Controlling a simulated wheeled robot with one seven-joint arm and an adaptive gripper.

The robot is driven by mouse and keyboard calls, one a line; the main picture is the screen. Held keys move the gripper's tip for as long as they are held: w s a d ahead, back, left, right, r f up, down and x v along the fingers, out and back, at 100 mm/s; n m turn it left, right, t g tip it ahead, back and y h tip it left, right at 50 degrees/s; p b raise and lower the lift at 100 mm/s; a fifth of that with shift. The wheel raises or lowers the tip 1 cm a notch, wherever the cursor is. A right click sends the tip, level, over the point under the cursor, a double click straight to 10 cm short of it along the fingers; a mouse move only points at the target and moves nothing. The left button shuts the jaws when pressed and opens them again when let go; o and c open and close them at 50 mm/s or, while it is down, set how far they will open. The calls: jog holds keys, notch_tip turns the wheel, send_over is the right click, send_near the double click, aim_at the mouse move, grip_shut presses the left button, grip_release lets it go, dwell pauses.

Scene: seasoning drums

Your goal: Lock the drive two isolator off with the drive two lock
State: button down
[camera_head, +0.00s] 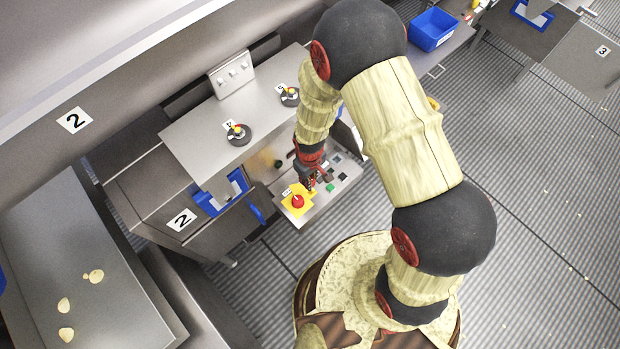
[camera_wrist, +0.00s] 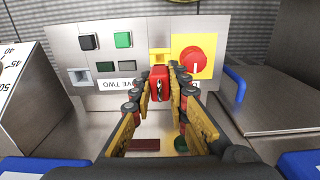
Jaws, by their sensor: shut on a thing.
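The drive two isolator is a red round knob (camera_wrist: 195,61) on a yellow plate, at the upper right of a grey control panel (camera_wrist: 77,58). Its white mark points down. In the head view the isolator (camera_head: 298,202) is at the panel's near left corner. My gripper (camera_wrist: 168,84) is shut on a red lock (camera_wrist: 158,80) with a dark keyhole. The lock is in front of the panel, left of and below the knob, just under a small yellow piece (camera_wrist: 159,55). I cannot tell whether it touches the panel. My gripper (camera_head: 310,180) shows above the panel.
Green and black buttons (camera_wrist: 123,40) are on the panel's left; a label reading "...VE TWO" is partly covered. A blue bin (camera_head: 432,29) is farther back.

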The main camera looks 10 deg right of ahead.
jog(key=shift+f+b, duration=1.25)
jog(key=shift+f, duration=0.85)
jog(key=shift+f+b, duration=1.15)
jog(key=shift+f, duration=0.65)
jog(key=c, duration=1.7)
grip_release()
jog(key=shift+o, duration=0.2)
jog(key=shift+r, duration=0.1)
notch_tip(320, 180, up, 12)
jog(key=shift+f, duration=0.1)
